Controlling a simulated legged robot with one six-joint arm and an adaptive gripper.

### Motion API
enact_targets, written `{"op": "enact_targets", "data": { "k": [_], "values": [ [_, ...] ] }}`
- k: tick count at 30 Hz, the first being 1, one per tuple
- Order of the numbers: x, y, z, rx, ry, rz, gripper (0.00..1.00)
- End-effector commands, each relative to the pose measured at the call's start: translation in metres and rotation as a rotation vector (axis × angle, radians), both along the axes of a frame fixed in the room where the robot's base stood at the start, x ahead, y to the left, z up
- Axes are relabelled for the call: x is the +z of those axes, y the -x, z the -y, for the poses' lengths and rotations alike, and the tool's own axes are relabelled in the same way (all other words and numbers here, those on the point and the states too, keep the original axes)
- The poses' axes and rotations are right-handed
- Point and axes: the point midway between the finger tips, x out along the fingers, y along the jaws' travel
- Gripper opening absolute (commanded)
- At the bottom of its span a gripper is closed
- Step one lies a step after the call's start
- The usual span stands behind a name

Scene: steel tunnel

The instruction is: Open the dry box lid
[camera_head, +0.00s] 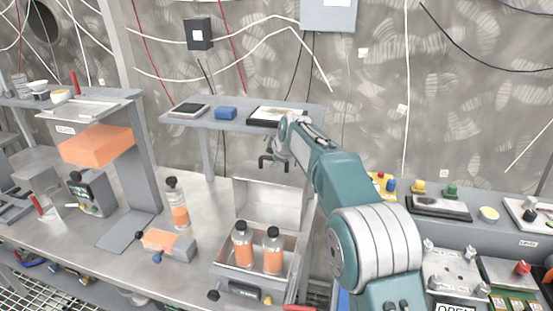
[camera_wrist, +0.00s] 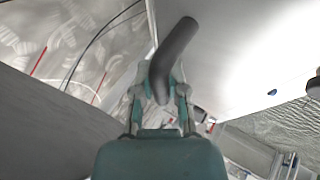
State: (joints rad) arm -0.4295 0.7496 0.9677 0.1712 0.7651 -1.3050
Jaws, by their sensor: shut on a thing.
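The dry box (camera_head: 227,270) is a grey metal box on the bench, with two orange-and-clear bottles, one on the left (camera_head: 243,244) and one on the right (camera_head: 273,250), standing inside it. Its pale lid (camera_head: 262,203) stands raised at the back of the box, so the inside shows. My gripper (camera_head: 274,158) is above the raised lid, by a dark bent handle. In the wrist view my gripper (camera_wrist: 162,92) is shut on the dark handle (camera_wrist: 177,48). A wide pale panel fills the upper right there. In the head view the fingers are small and partly hidden by my arm.
A shelf (camera_head: 230,125) with a blue block (camera_head: 226,113) and flat trays is close behind my gripper. An orange-and-grey device (camera_head: 168,244) and a bottle (camera_head: 176,203) stand left of the box. My arm covers the bench to the right.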

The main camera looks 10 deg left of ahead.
Motion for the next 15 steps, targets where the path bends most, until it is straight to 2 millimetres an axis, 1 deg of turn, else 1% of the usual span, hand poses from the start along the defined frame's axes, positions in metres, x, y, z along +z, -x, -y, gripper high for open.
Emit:
{"op": "enact_targets", "data": {
  "k": [1, 14, 15],
  "values": [
    [0.0023, 0.0010, -0.0038, 0.004, -0.006, -0.002, 0.00],
    [0.0041, 0.0015, -0.0050, 0.005, -0.009, -0.005, 0.00],
    [0.0043, 0.0015, -0.0051, 0.005, -0.010, -0.005, 0.22]
  ]
}}
